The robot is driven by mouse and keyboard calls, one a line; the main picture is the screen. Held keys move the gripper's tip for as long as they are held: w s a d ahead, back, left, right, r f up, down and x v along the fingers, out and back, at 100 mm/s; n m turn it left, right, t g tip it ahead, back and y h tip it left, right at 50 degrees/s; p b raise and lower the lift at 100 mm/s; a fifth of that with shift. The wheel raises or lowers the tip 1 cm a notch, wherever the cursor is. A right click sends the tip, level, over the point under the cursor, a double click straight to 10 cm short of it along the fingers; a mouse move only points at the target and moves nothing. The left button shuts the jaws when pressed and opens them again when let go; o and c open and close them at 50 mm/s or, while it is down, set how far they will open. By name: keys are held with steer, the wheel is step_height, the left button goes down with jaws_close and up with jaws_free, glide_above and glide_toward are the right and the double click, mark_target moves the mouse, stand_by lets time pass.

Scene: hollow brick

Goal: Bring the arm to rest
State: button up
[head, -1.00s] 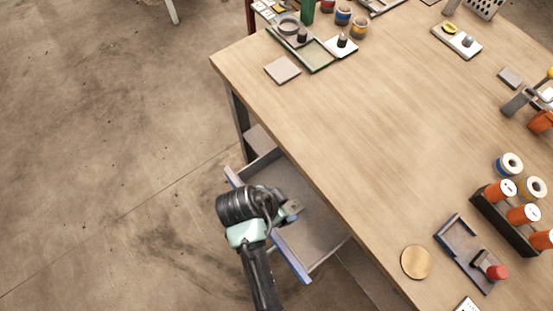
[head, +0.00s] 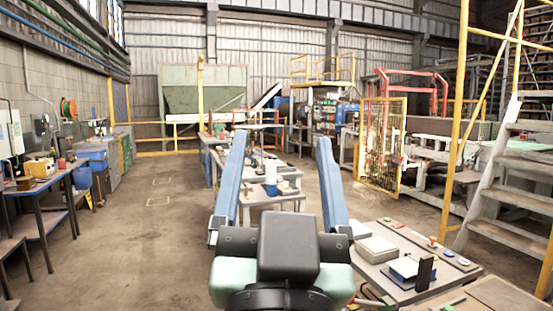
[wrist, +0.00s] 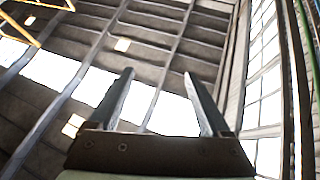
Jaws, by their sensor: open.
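My gripper (head: 281,142) is raised close in front of the head camera, in the lower middle of that view. Its two long bluish fingers stand wide apart, with nothing between them but the background. The dark wrist block behind the fingers fills the bottom middle. In the wrist view my gripper (wrist: 160,75) also shows open and empty, with the roof beams and bright skylights beyond it. The rest of my arm is mostly hidden.
At the lower right a workbench (head: 450,272) carries boxes and small parts. A farther table (head: 262,197) stands behind the fingers. A blue-legged bench (head: 50,185) is at the left. Stairs (head: 515,165) rise at the right. The left floor (head: 130,240) is clear.

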steer(key=s+r+n+t, duration=0.1)
steer(key=s+r+t, duration=0.1)
steer(key=s+r, duration=0.3)
steer(key=shift+s+a+r+n+t+y, duration=0.3)
steer(key=shift+s+r+t+y, duration=0.1)
steer(key=shift+r, duration=0.25)
